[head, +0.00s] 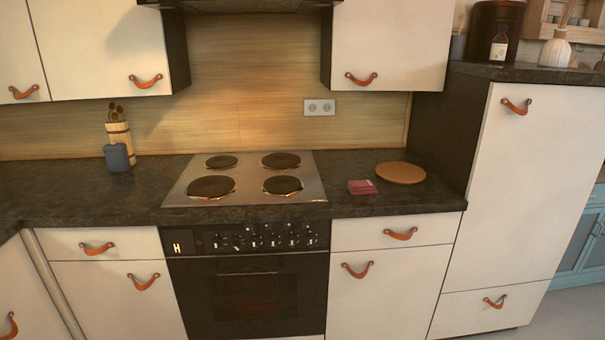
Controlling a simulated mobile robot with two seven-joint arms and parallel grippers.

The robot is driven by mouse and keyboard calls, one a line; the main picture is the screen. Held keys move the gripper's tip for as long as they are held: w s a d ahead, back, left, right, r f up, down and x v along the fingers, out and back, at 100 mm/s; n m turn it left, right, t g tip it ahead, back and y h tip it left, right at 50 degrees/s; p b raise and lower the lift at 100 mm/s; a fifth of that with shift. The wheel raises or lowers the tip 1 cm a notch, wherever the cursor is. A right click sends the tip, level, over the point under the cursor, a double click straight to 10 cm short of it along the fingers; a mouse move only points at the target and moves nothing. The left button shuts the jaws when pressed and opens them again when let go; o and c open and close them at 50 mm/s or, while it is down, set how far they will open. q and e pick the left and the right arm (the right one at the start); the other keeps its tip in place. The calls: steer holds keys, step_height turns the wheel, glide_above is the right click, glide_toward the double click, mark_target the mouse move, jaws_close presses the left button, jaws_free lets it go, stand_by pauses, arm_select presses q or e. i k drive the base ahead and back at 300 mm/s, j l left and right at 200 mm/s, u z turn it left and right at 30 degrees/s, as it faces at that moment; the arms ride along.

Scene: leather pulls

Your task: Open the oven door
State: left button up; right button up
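The oven door (249,299) is a dark panel with a glass window, built in below the stove. It looks shut, and its lower edge is close to the bottom of the picture. A thin bar, seemingly the door handle (247,273), runs across its upper part.
A steel cooktop (247,179) with several dark plates sits in the dark countertop (339,207). White drawers and cupboards with leather pulls flank the oven. A round wooden board (400,172) and a small red stack (362,187) lie to the right.

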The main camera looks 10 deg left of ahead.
mark_target(188, 275)
steer(key=i+j, duration=0.1)
steer(key=i, duration=1.2)
